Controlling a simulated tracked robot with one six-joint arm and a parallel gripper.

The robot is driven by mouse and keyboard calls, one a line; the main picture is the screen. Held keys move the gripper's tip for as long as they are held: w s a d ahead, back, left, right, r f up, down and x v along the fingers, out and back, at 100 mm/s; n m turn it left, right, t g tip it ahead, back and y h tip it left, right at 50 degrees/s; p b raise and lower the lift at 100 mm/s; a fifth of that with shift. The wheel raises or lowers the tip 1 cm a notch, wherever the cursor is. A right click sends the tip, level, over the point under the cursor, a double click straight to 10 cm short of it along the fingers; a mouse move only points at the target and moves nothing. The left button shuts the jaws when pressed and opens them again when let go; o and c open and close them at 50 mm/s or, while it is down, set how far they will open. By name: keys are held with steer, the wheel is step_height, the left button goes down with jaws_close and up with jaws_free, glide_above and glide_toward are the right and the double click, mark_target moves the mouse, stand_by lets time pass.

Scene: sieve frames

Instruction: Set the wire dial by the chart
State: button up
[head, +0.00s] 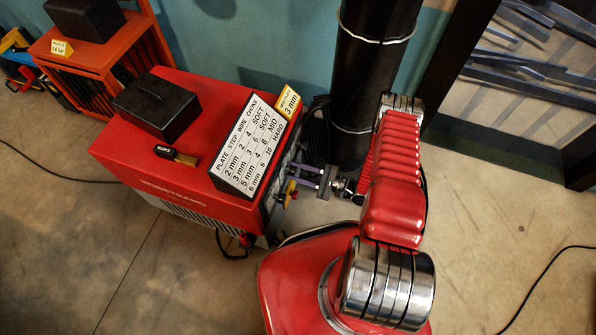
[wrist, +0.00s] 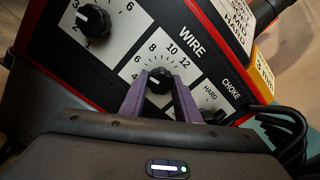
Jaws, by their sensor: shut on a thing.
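The wire dial (wrist: 158,82) is a small black knob on a white plate marked WIRE, with numbers from 4 to 12 around it. My gripper (wrist: 160,78) is shut on this knob, one purple finger on each side. I cannot tell clearly which number its pointer faces. A yellow tag (head: 288,102) reads 3 mm.
The step dial (wrist: 94,20) is left of the wire dial, and the choke dial (wrist: 211,116) is right. A black box (head: 155,105) and a small dark block (head: 177,154) sit on the red machine (head: 125,145). A black column (head: 370,80) stands behind my arm.

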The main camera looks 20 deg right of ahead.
steer(key=shift+s+a, duration=0.2)
steer(key=shift+a, duration=0.05)
steer(key=o, duration=1)
steer(key=shift+w+d, duration=0.1)
steer(key=shift+d, duration=0.05)
steer(key=shift+o, duration=0.2)
steer(key=v, duration=1.3)
steer(key=shift+s+d, duration=0.25)
steer(key=shift+d, duration=0.05)
steer(key=shift+f, duration=0.1)
